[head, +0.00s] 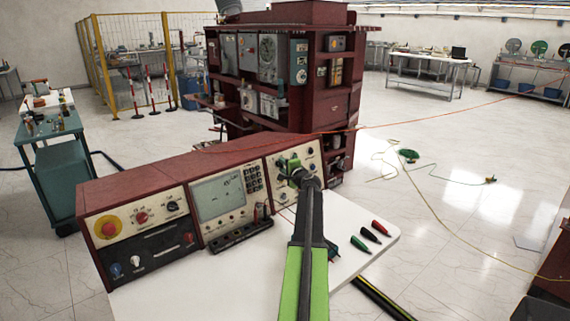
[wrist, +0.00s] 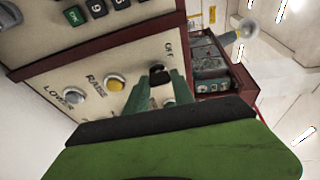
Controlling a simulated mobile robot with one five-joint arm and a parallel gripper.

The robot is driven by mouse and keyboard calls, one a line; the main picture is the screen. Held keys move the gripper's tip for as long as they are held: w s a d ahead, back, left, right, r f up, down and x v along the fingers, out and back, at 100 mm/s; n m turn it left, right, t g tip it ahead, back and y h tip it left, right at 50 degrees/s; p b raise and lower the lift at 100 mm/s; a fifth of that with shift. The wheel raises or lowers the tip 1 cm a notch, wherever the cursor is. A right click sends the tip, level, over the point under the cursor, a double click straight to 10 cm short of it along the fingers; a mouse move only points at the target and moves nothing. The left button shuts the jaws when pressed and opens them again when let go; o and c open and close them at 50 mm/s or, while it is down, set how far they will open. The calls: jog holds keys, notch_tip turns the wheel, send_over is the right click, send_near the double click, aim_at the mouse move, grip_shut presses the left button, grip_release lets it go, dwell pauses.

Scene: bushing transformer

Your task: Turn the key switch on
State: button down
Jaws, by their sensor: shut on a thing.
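The key switch (wrist: 159,73) shows in the wrist view as a small dark knob on the cream panel, next to the printed word OFF. My gripper (wrist: 160,82) has its green fingers on either side of it and is shut on it. In the head view my gripper (head: 292,172) reaches the right-hand panel (head: 308,160) of the red console, and its jaws hide the switch there. The switch's exact angle cannot be told.
The console (head: 170,170) stands on a white table (head: 200,285). Red and dark probes (head: 371,235) lie at its right. A red cabinet (head: 285,75) stands behind.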

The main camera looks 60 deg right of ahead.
jog(key=shift+r+m+g+y+p, duration=0.1)
jog(key=shift+m+g+y+p, duration=0.3)
jog(key=shift+m+p, duration=1.2)
jog(key=shift+r+m+g+y+p, duration=0.15)
jog(key=shift+m+g+p, duration=0.4)
jog(key=shift+m, duration=1.95)
jog(key=shift+w+f, duration=0.1)
jog(key=c, duration=1.1)
grip_release()
jog(key=p+v, duration=0.6)
jog(key=v, duration=1.1)
jog(key=shift+s, duration=0.25)
